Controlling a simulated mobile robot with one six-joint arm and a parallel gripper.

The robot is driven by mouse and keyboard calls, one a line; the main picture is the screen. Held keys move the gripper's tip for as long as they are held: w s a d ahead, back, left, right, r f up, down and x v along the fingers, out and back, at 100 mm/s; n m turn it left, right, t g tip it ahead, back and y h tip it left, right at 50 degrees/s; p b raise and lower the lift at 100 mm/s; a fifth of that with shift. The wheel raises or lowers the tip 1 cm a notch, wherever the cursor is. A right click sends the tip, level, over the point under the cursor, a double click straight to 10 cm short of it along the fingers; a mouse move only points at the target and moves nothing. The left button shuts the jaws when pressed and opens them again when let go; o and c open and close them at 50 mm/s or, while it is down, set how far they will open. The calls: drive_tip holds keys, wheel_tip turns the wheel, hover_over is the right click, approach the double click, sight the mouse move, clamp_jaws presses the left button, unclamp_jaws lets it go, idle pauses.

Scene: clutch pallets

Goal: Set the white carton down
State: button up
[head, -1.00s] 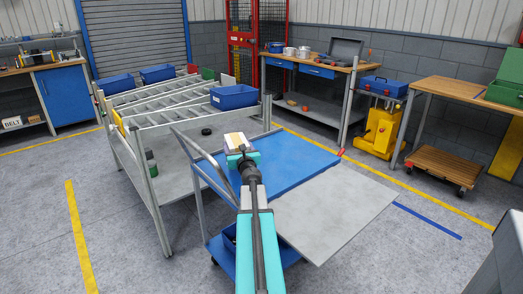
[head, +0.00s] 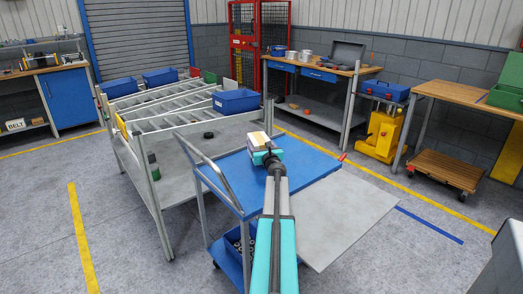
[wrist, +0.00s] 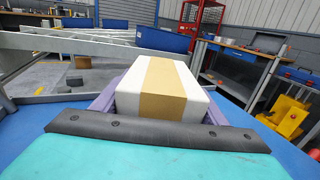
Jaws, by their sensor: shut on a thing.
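The white carton (wrist: 128,97) has a wide tan band over its top and faces the wrist camera. My gripper (wrist: 160,98) is shut on it, with a purple finger along each side. In the head view the carton (head: 257,139) is small at the end of my arm, and my gripper (head: 265,153) partly hides it. It is over the blue top of a cart (head: 306,160). I cannot tell whether its underside touches that top or hangs just above it.
The cart top is bare around the carton, with a tubular handle (head: 213,172) at its left and a grey panel (head: 335,215) at its right. A roller rack (head: 180,118) with blue bins (head: 236,101) stands behind left. A workbench (head: 325,68) stands at the back.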

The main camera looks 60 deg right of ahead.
drive_tip(key=shift+d, duration=0.15)
drive_tip(key=shift+s+d, duration=0.1)
drive_tip(key=shift+d, duration=0.45)
drive_tip(key=shift+f, duration=1.8)
drive_tip(key=shift+f+b, duration=0.1)
drive_tip(key=shift+b, duration=0.2)
drive_tip(key=o, duration=1.3)
drive_tip(key=shift+o, duration=0.2)
drive_tip(key=shift+b+v, duration=0.5)
drive_tip(key=shift+v, duration=5.55)
drive_tip(key=shift+s, duration=0.1)
